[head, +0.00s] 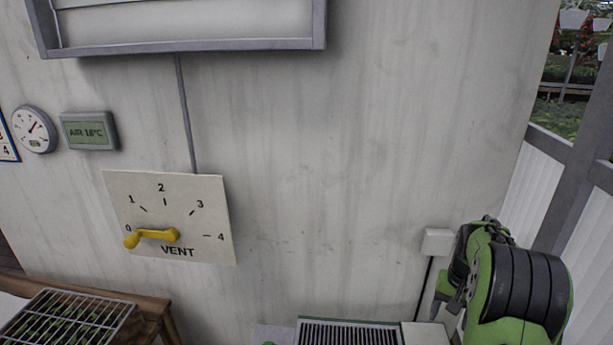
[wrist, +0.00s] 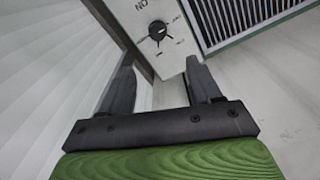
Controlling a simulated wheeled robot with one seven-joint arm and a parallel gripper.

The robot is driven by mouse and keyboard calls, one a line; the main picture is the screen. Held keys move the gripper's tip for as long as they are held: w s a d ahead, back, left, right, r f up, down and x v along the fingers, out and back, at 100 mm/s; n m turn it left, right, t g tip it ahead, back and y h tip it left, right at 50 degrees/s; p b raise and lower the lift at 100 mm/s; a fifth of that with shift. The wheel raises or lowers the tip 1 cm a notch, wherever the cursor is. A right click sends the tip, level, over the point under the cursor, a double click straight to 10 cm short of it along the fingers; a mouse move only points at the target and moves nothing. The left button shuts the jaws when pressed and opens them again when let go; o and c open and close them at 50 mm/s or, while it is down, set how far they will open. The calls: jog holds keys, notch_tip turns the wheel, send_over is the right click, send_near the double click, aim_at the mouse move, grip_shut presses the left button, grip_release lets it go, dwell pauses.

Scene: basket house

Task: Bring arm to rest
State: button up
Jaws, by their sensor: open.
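My arm, green and black, is folded at the lower right of the head view. In the wrist view my gripper (wrist: 163,85) has its two dark fingers spread apart, with nothing between them. Beyond the fingertips is a pale panel with a black knob (wrist: 158,30), a little past the gripper and apart from it. In the head view the fingers cannot be made out clearly.
A vent plate (head: 205,190) on the wall has a yellow handle (head: 155,236) pointing at 0. A display (head: 89,131) reads AIR 18°C beside a round gauge (head: 35,129). A grilled unit (head: 350,334) stands below. A wire rack (head: 70,322) lies on a wooden table (head: 150,308).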

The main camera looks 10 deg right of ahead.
jog(key=s+a+r+n+t+p, duration=0.15)
jog(key=s+a+r, duration=0.25)
jog(key=a+r, duration=0.45)
jog(key=s+a+r+n+t+p, duration=0.1)
jog(key=s+a+r+n, duration=0.15)
jog(key=a+r, duration=0.6)
jog(key=s+a+r+n+t+p, duration=0.2)
jog(key=s+a, duration=0.6)
jog(key=s, duration=0.6)
jog(key=shift+a+n+t+p, duration=0.3)
jog(key=shift+a+n+t, duration=0.1)
jog(key=shift+n+t, duration=0.25)
